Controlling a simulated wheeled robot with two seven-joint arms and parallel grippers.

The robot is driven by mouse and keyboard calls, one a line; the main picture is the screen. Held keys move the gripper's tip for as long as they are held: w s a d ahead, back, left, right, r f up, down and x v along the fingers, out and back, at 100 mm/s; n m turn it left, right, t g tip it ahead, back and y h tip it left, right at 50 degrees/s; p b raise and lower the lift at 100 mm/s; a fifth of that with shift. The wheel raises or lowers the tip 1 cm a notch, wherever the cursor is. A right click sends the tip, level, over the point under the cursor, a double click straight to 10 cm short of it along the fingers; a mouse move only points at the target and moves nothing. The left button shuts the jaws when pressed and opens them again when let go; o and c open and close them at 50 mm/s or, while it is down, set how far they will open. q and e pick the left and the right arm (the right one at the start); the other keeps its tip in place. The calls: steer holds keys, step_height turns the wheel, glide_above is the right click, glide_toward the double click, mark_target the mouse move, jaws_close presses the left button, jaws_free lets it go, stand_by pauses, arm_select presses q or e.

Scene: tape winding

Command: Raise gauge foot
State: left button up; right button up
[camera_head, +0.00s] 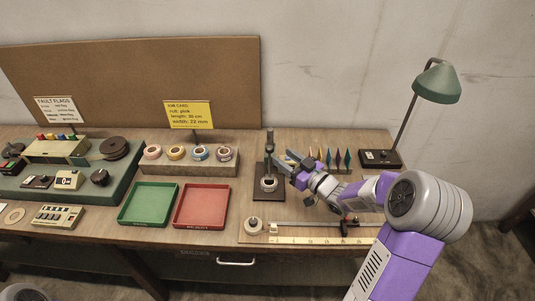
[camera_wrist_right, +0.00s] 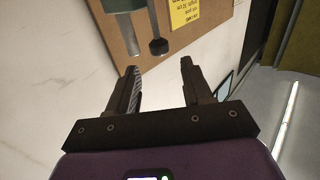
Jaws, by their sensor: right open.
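The gauge (camera_head: 269,143) is a dark upright stand on a dark square base, right of the red tray in the head view. A pale ring-shaped piece (camera_head: 268,183) sits low on its base. My right gripper (camera_head: 282,160) is beside the gauge's column, on its right, with its fingers spread and nothing between them. In the right wrist view, the open fingers (camera_wrist_right: 158,68) point toward a dark round foot (camera_wrist_right: 158,46) on a thin rod, with a thicker grey post (camera_wrist_right: 123,30) beside it. The foot appears beyond the fingertips. My left gripper is not in view.
A green tray (camera_head: 149,203) and a red tray (camera_head: 202,206) lie left of the gauge. Tape rolls (camera_head: 176,153) sit on a block behind them. A ruler (camera_head: 310,240) lies in front. A green lamp (camera_head: 437,82) stands back right, near several coloured pointed pieces (camera_head: 337,158).

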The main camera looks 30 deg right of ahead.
mark_target(270, 147)
steer(key=b+x, duration=0.1)
steer(key=x, duration=0.6)
steer(key=shift+w+a+f, duration=0.1)
steer(key=shift+w, duration=0.25)
jaws_close()
